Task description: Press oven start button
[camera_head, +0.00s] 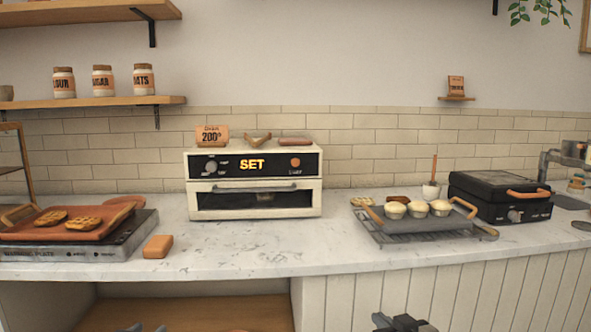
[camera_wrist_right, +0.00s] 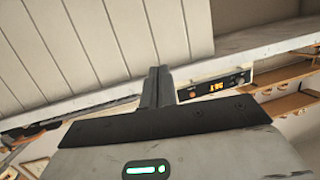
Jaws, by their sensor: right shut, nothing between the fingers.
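The white oven (camera_head: 254,213) stands on the counter with a black front panel, and its display (camera_head: 252,165) reads SET in orange. The round copper start button (camera_head: 295,162) is at the right of the panel, and a light knob (camera_head: 211,166) is at the left. My right gripper (camera_head: 400,323) is low at the bottom edge, in front of the counter and well away from the oven. In the right wrist view its fingers (camera_wrist_right: 157,88) are shut and empty, with the oven display (camera_wrist_right: 216,87) beyond. My left gripper (camera_head: 147,328) barely shows at the bottom edge; its opening is unclear.
A sign reading 200° (camera_head: 212,136) and tongs (camera_head: 258,138) lie on the oven top. A warming plate (camera_head: 120,242) is at left, with an orange block (camera_head: 158,246) beside it. A muffin tray (camera_head: 405,224) and a black press (camera_head: 500,195) are at right. The counter before the oven is clear.

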